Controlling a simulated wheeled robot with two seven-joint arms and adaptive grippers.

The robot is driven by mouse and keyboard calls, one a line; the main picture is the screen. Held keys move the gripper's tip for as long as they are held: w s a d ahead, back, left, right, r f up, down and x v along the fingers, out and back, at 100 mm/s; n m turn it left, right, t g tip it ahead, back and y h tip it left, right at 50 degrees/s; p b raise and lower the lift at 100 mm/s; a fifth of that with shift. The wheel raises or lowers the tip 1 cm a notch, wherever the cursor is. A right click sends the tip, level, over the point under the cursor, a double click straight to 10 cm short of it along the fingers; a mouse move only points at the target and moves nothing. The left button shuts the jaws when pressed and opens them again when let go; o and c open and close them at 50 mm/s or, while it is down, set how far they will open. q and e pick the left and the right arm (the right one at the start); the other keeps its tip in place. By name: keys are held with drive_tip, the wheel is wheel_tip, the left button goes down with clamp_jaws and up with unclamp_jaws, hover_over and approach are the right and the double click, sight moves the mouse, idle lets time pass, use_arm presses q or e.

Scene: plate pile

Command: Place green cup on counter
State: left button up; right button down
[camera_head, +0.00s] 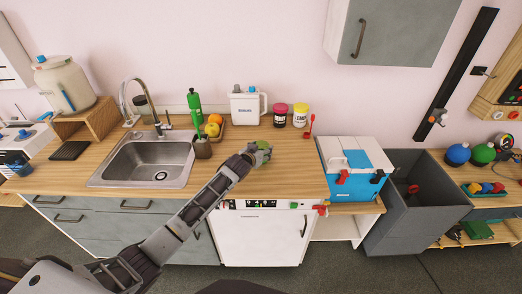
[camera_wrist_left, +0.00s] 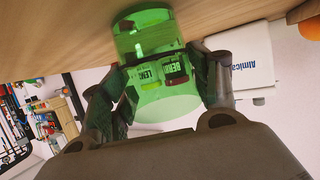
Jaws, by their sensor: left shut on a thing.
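A see-through green cup (camera_wrist_left: 148,38) is between the two dark fingers of my left gripper (camera_wrist_left: 160,76), which is shut on it. In the head view my left gripper (camera_head: 257,154) is over the wooden counter (camera_head: 285,178), right of the sink. The green cup (camera_head: 264,148) shows small there, partly hidden by the fingers. In the left wrist view, which is upside down, the cup's base end is at or very close to the counter surface (camera_wrist_left: 60,35); I cannot tell if it touches. My right gripper is not in view.
A white jug (camera_head: 246,106), a fruit tray and two jars (camera_head: 300,115) stand behind. A blue and white box (camera_head: 352,170) stands right. The counter between is mostly clear.

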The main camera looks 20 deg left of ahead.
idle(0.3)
use_arm(q)
drive_tip(key=o, duration=1)
drive_tip(key=shift+f, duration=0.1)
drive_tip(key=shift+s, duration=0.1)
drive_tip(key=shift+b+v, duration=0.3)
drive_tip(key=shift+v, duration=5.7)
drive_tip(key=shift+a, duration=0.1)
